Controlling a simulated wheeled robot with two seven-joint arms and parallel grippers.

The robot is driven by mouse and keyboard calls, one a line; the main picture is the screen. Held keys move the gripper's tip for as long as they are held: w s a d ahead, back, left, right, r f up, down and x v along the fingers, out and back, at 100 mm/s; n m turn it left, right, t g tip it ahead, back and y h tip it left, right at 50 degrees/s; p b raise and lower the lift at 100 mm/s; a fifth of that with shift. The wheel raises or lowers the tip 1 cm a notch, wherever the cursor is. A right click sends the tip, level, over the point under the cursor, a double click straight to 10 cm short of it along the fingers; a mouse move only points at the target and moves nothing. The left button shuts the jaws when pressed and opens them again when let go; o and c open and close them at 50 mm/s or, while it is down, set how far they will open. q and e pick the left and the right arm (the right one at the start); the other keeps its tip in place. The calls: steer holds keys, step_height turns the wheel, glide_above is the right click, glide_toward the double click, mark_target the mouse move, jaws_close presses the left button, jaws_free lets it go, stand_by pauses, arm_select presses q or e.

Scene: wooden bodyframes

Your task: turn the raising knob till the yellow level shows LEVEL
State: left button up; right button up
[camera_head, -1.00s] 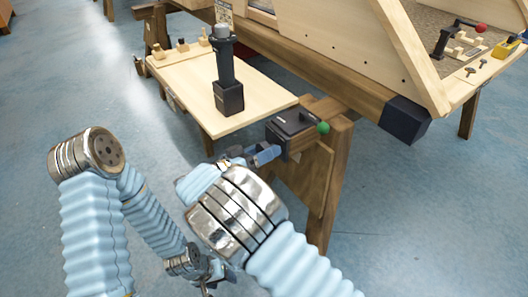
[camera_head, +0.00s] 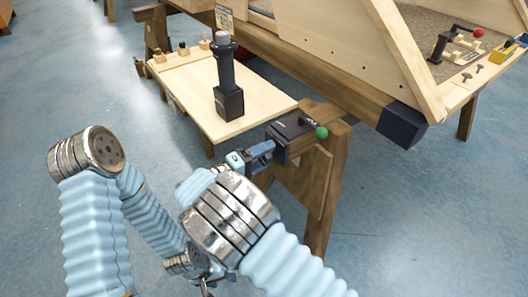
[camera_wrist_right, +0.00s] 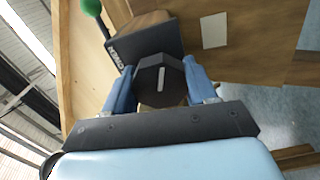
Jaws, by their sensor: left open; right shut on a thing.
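The raising knob (camera_wrist_right: 160,82) is a dark faceted knob with a pale line across its face, on a black box (camera_head: 292,132) at the end of the wooden trestle. My right gripper (camera_head: 262,152) is shut on the knob; in the right wrist view its blue fingers (camera_wrist_right: 162,88) press on both sides. A yellow level (camera_head: 522,41) appears at the far right edge, partly cut off; its reading is too small to tell. My left gripper (camera_head: 206,284) is open, low at the bottom of the head view, partly cut off and away from the knob.
A green-ball lever (camera_head: 321,132) sticks out of the black box, close to my right gripper. A light wooden side table (camera_head: 185,85) carries a tall black post tool (camera_head: 228,85). A red-ball lever (camera_head: 478,32) stands on the wooden frame. Open floor lies at left.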

steer(key=n+p, duration=0.1)
steer(key=n, duration=0.2)
steer(key=shift+a+n+p, duration=0.1)
steer(key=shift+n+p, duration=0.75)
steer(key=shift+n, duration=0.65)
steer(key=shift+f, duration=0.1)
steer(key=o, duration=1)
steer(key=shift+o, duration=0.2)
steer(key=shift+s, duration=0.1)
